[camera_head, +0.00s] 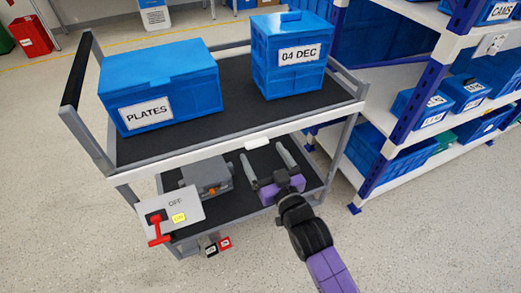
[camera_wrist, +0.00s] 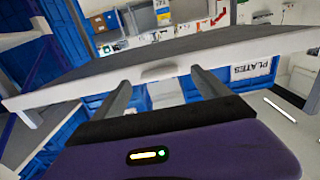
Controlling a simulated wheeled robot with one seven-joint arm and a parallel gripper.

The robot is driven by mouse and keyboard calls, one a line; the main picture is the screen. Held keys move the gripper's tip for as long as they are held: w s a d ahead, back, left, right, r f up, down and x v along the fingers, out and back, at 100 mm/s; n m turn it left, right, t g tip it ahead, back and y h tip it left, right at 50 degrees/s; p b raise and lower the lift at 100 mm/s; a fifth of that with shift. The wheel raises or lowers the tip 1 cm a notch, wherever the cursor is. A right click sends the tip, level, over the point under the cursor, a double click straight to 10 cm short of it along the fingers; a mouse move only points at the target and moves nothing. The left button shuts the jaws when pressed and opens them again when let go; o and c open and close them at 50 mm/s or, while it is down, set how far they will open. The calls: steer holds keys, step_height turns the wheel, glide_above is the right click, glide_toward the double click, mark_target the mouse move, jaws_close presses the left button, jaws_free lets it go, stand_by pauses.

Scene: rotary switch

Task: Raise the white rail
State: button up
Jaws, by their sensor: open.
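The white rail (camera_head: 205,154) runs along the front edge of the cart's top shelf, with a small pale rounded piece (camera_head: 257,142) near its middle. The rail (camera_wrist: 235,52) crosses the wrist view, with the pale piece (camera_wrist: 158,72) at its centre. My gripper (camera_head: 267,158) is open, its two grey fingers apart and pointing at the rail from below and in front. In the wrist view, the fingertips (camera_wrist: 160,78) lie on either side of the pale piece.
A blue PLATES box (camera_head: 160,88) and a blue 04 DEC box (camera_head: 290,60) stand on the top shelf. A grey box (camera_head: 206,175) sits on the lower shelf. A panel marked OFF with a red lever (camera_head: 157,228) is at left. A stocked rack (camera_head: 400,145) stands right.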

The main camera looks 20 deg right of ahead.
mark_target(256, 142)
steer(key=shift+w, duration=1.45)
steer(key=shift+c, duration=0.4)
steer(key=shift+r, duration=0.1)
jaws_close()
